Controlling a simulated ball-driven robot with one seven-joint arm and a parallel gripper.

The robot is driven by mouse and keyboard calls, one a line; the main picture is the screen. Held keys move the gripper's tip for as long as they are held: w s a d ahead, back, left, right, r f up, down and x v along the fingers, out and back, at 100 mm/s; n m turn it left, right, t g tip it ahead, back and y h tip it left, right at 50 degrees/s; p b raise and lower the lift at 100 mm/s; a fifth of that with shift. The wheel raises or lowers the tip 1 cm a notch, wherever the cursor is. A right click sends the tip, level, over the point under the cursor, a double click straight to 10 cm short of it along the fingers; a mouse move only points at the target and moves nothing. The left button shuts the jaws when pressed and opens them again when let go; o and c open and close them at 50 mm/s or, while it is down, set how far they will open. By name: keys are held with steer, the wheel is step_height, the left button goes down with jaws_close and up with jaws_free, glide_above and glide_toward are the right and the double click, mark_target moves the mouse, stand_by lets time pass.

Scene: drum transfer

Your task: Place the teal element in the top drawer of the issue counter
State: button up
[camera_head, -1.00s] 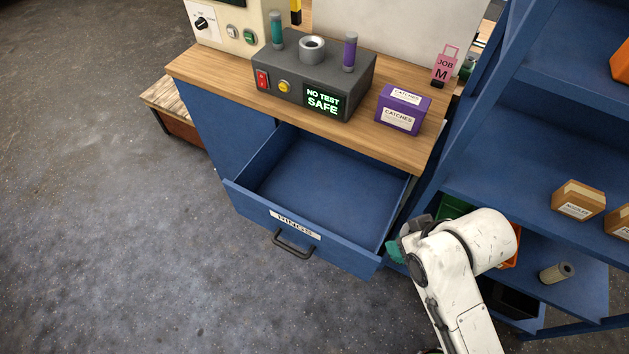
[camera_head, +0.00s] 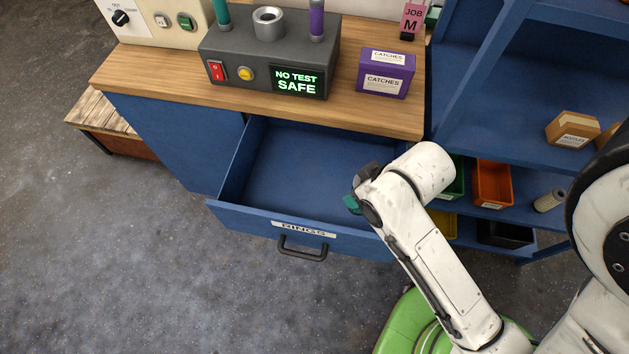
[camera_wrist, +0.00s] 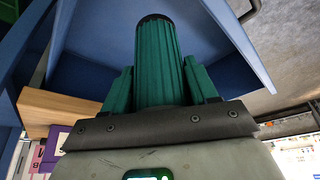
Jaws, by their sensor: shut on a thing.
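The teal element (camera_wrist: 160,60) is a ribbed cylinder with a dark end cap, seen in the wrist view. My gripper (camera_wrist: 160,88) is shut on it, one teal finger on each side. In the head view my gripper (camera_head: 352,203) is at the right part of the open top drawer (camera_head: 290,190), near its front edge; the element itself is mostly hidden there by my wrist. The drawer is blue, labelled RINGS, pulled out and empty where I can see. The issue counter (camera_head: 150,75) has a wooden top.
A grey tester (camera_head: 265,65) reading NO TEST SAFE and a purple CATCHES box (camera_head: 385,73) stand on the counter. A blue shelf unit (camera_head: 480,95) with bins and cartons is close on the right. Open floor (camera_head: 130,270) lies front left.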

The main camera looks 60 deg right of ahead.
steer(key=shift+b+x, duration=0.5)
steer(key=shift+x, duration=0.3)
steer(key=w+d+f+p, duration=0.1)
steer(key=w+d+f, duration=0.25)
steer(key=w, duration=0.45)
glide_above(318, 190)
step_height(318, 190, down, 6)
steer(key=shift+w+f, duration=0.1)
steer(key=shift+f, duration=1.7)
steer(key=shift+f, duration=0.15)
steer(key=o, duration=1.1)
